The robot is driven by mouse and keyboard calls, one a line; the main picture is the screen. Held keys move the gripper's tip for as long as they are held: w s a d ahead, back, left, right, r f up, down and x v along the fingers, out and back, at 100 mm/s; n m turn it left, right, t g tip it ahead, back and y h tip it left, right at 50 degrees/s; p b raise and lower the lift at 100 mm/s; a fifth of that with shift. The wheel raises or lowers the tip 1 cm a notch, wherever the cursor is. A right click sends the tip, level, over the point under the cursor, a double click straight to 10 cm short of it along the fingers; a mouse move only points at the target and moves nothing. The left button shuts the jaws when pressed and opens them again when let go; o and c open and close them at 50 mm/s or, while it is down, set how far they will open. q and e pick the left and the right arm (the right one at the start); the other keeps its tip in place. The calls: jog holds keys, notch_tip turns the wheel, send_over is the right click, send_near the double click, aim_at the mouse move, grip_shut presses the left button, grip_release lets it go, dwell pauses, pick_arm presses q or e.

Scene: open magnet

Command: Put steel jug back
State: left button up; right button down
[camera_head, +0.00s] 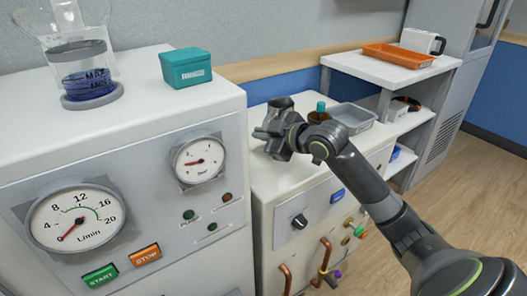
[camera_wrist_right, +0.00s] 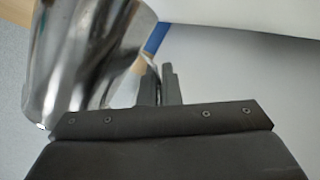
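The steel jug (camera_head: 281,103) is at the back of the white middle cabinet's top (camera_head: 262,182), just behind my right gripper (camera_head: 268,140). It looks about upright; its lower part is hidden by the gripper, so I cannot tell whether it touches the top. In the right wrist view the shiny jug (camera_wrist_right: 85,60) fills the upper left. The right fingers (camera_wrist_right: 160,88) are close together beside its wall, with a thin shiny piece, seemingly its handle, between them. My left gripper is not in view.
A brown bottle with a teal cap (camera_head: 320,113) and a grey tray (camera_head: 353,117) stand right of the jug. A white shelf (camera_head: 365,67) holds an orange tray (camera_head: 398,55) and a white jug (camera_head: 420,41). The gauge cabinet (camera_head: 130,128), bearing a teal box (camera_head: 186,68), rises at left.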

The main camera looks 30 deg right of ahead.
notch_tip(320, 180, down, 4)
jog(key=shift+f+b, duration=0.25)
jog(key=shift+b, duration=0.3)
jog(key=shift+f, duration=0.1)
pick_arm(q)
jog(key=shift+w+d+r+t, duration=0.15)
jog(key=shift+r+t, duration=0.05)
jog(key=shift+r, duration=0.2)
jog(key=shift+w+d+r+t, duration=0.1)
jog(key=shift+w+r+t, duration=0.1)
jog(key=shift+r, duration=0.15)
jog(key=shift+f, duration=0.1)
pick_arm(e)
jog(key=c, duration=2.1)
grip_release()
jog(key=shift+f, duration=0.1)
jog(key=o, duration=0.5)
